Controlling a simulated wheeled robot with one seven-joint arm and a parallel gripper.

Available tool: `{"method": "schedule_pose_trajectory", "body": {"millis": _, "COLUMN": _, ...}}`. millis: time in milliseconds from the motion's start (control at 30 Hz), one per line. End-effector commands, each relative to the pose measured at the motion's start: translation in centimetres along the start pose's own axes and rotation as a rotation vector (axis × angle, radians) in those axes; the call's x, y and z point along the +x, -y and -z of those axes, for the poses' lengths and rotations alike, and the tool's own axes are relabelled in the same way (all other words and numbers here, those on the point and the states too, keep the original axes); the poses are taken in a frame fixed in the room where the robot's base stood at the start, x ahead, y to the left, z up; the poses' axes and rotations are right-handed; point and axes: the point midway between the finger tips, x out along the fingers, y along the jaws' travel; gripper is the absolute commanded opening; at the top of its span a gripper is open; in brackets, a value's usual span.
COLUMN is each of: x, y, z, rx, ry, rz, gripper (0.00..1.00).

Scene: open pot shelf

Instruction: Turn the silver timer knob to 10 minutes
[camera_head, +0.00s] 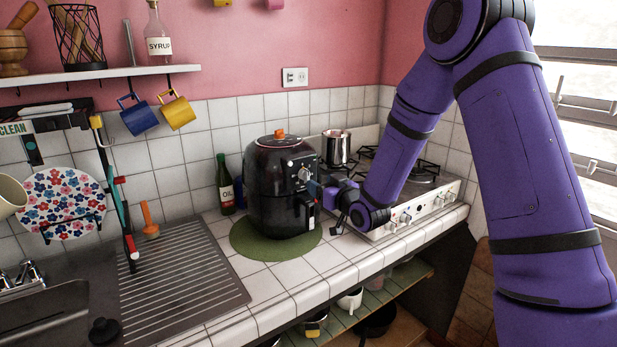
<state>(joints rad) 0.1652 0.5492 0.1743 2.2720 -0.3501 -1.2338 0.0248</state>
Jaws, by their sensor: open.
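A black air fryer (270,190) with an orange knob on top stands on a round green mat (259,247) on the tiled counter. Its front panel faces right and carries a silver timer knob (304,174) in its upper part, with a handle below. My gripper (317,188) is open at the front of the air fryer, just right of and slightly below the knob. Whether the fingers touch the knob cannot be told at this size. My purple wrist hides part of the counter and stove behind it.
A gas stove (412,205) with front knobs stands right of my gripper, with a silver pot (336,147) on it. A green oil bottle (225,186) stands left of the air fryer. A drainboard and sink are at left. The counter's front strip is clear.

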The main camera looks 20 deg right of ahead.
Motion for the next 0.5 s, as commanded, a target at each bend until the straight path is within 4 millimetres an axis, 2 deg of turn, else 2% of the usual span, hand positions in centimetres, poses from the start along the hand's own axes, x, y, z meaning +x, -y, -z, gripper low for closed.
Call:
{"method": "schedule_pose_trajectory", "body": {"millis": 200, "x": 4.0, "y": 0.1, "z": 0.0, "rx": 0.0, "ry": -0.001, "rz": 0.001, "gripper": 0.61}}
{"method": "schedule_pose_trajectory", "body": {"millis": 500, "x": 7.1, "y": 0.0, "z": -0.1, "rx": 0.0, "ry": 0.002, "rz": 0.0, "gripper": 0.61}}
